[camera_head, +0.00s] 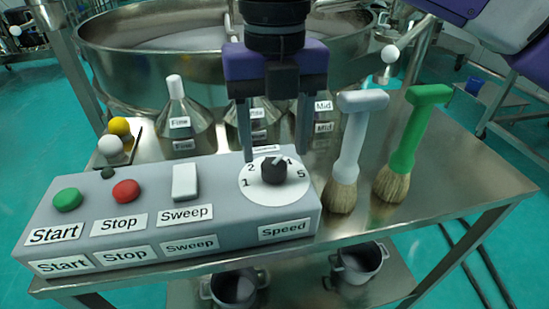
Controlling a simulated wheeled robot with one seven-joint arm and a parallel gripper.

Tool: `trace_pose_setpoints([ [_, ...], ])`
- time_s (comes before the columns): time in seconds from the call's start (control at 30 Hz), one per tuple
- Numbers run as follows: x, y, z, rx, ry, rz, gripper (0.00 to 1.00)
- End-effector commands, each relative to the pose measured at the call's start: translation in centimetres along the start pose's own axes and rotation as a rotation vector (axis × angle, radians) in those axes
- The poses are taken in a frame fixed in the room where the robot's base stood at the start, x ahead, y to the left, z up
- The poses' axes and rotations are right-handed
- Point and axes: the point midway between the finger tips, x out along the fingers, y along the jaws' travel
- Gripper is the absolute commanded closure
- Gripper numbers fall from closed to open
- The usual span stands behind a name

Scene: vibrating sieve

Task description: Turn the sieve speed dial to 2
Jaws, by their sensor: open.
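The speed dial (273,171) is a dark round knob on a white disc, on the right part of the grey control box (215,230). The numbers 1, 2, 4 and 5 show around it; the place of 3 is not clearly readable. A light mark on the knob seems to point up and to the right, near 4. My gripper (275,153) points down, open, with one finger to the left of the knob and one to the right. The fingers appear above or just behind the dial; I cannot tell whether they touch it.
The box also carries a green Start button (68,200), a red Stop button (126,191) and a white Sweep switch (185,182). A white-handled brush (352,140) and a green-handled brush (408,140) stand close on the right. Labelled metal flasks and the large sieve (110,65) are behind.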

Motion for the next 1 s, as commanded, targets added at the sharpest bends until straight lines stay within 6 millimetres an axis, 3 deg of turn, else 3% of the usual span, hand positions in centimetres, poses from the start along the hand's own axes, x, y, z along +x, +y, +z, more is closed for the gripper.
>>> trace_pose_setpoints([
  [0.23,3.0,0.1,0.0,-0.002,-0.001,0.002,0.42],
  [0.6,3.6,0.1,0.0,-0.003,-0.001,0.002,0.42],
  [0.9,3.5,0.1,0.0,-0.003,-0.001,0.003,1.0],
  [1.0,3.5,0.1,0.0,-0.004,-0.001,0.003,1.0],
])
